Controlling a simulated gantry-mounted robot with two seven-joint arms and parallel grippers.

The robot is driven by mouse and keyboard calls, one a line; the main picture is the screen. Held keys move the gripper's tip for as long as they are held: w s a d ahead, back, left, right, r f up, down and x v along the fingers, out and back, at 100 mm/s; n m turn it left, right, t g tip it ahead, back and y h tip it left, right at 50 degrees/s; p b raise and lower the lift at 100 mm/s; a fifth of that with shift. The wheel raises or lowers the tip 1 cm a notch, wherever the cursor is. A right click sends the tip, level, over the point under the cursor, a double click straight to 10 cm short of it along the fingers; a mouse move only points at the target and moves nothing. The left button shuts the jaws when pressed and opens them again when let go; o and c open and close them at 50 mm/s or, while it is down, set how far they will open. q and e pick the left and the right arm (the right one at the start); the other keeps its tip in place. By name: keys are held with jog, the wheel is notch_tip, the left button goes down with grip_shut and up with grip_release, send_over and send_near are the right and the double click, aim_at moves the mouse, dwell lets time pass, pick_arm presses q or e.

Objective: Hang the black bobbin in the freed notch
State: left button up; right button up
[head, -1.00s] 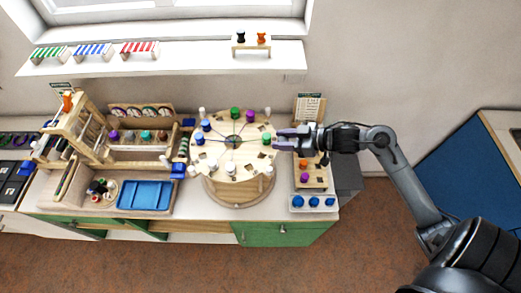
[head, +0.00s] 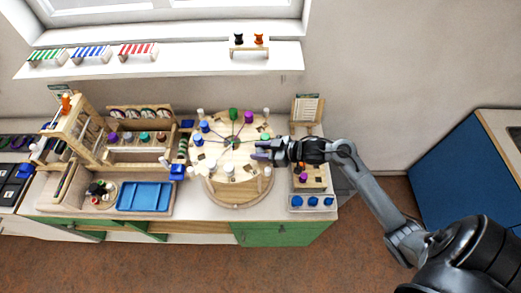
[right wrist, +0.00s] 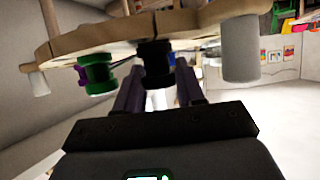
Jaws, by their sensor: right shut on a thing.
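The round wooden board (head: 238,200) stands mid-bench, with green, purple, blue and white bobbins around its rim and threads running to its centre. My right gripper (head: 262,150) reaches over the board's right side from the right. In the right wrist view, its two fingers (right wrist: 158,88) are shut around a black bobbin (right wrist: 157,58) at the board's edge. A green bobbin (right wrist: 98,75) is to its left and a white one (right wrist: 240,50) to its right. I cannot tell whether the black bobbin is seated in a notch. In the head view the gripper hides it. My left gripper is out of view.
A wooden stand with a purple bobbin (head: 303,178) and a tray of blue pieces (head: 312,202) are right of the board. A blue tray (head: 145,197) and a wooden rack (head: 140,158) are to its left. A small stand (head: 248,50) with black and orange bobbins is on the sill.

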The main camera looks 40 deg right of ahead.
jog(key=shift+f, duration=0.2)
jog(key=o, duration=0.8)
jog(key=shift+r, duration=0.15)
jog(key=shift+d+r, duration=0.1)
jog(key=v, duration=1.2)
